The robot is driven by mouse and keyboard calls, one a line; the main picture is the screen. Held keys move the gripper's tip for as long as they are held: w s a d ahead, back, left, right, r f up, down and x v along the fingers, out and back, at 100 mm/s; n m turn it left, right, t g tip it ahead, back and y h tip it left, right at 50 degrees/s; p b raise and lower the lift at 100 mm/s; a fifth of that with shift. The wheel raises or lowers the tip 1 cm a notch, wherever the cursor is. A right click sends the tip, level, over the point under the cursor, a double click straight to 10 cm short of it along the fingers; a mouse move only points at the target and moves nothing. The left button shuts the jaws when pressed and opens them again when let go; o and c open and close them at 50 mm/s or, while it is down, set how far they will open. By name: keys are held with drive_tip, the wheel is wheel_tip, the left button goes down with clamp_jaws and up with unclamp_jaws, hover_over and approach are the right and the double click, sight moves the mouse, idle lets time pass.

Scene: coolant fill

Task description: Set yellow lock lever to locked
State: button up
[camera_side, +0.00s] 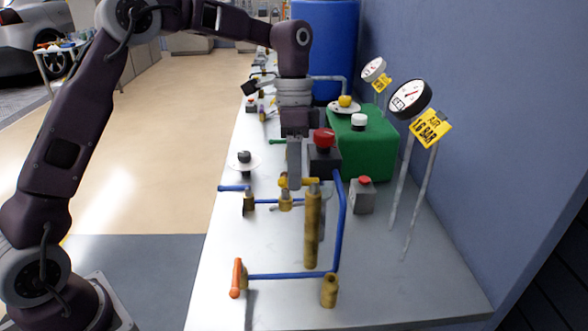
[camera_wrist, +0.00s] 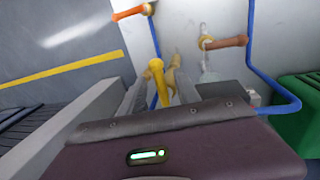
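The yellow lock lever (camera_side: 299,181) lies roughly level above a brass valve on the blue pipework in the side view. In the wrist view the yellow lever (camera_wrist: 157,78) shows between my two fingers, its rounded end toward the top. My gripper (camera_side: 294,184) points down at the lever, with its fingertips at about the lever's height. In the wrist view my gripper (camera_wrist: 157,85) has its fingers apart, with a gap on both sides of the lever. Whether either finger touches the lever is hard to tell.
An orange-handled valve (camera_side: 237,278) is at the front left. A red-knobbed dark box (camera_side: 324,158) and a green box (camera_side: 370,150) stand behind.

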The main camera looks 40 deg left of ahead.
drive_tip(key=s+r+n+t+y, duration=0.15)
drive_tip(key=s+r, duration=0.35)
drive_tip(key=r, duration=0.6)
drive_tip(key=s+a+f+n+t, duration=0.1)
drive_tip(key=s+n, duration=0.3)
drive_tip(key=s, duration=0.7)
drive_tip(key=s+a+f+n+t, duration=0.2)
drive_tip(key=s+f+n+t, duration=0.1)
drive_tip(key=s, duration=0.8)
drive_tip(key=shift+s+f+n+t, duration=0.15)
drive_tip(key=shift+s+n+t, duration=0.15)
drive_tip(key=shift+t, duration=0.55)
